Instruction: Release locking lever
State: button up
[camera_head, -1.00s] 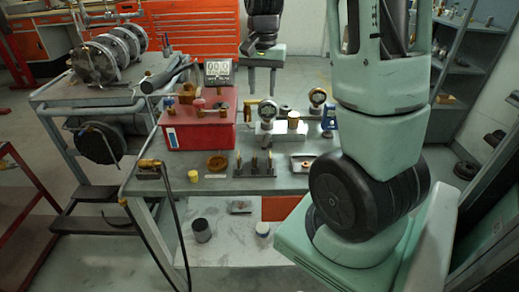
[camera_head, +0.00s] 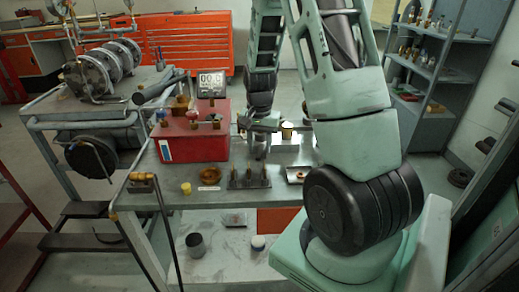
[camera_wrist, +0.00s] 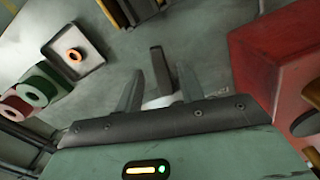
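My gripper (camera_head: 258,150) points down over the table, just right of the red box (camera_head: 193,137). In the wrist view my gripper (camera_wrist: 160,92) has its two fingers apart. A dark upright post (camera_wrist: 158,68) shows between the fingers, with a pale piece at its foot; I cannot tell whether the fingers touch it. I cannot tell which part is the locking lever. Flanged pipework (camera_head: 103,70), possibly the gate valve, lies on the cart at left, apart from the gripper. The red box also fills the right of the wrist view (camera_wrist: 275,55).
The table (camera_head: 222,199) holds a rack of upright pieces (camera_head: 249,180), a brown ring (camera_head: 209,174) and a yellow cap (camera_head: 186,188). A digital display (camera_head: 211,84) stands behind the red box. A tray with an orange ring (camera_wrist: 75,55) shows in the wrist view. The table's front strip is partly clear.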

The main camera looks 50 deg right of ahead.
jog(key=shift+f, duration=0.85)
jog(key=shift+c, duration=0.4)
grip_shut()
jog(key=shift+s+d+n+p, duration=0.15)
jog(key=shift+s+n+p, duration=0.1)
jog(key=shift+n, duration=0.55)
jog(key=shift+s+d+n+p, duration=0.1)
jog(key=shift+s+d+n, duration=0.1)
jog(key=shift+n, duration=0.6)
jog(key=shift+o, duration=0.4)
grip_release()
notch_tip(320, 180, up, 18)
jog(key=p, duration=0.1)
jog(key=shift+f, duration=0.25)
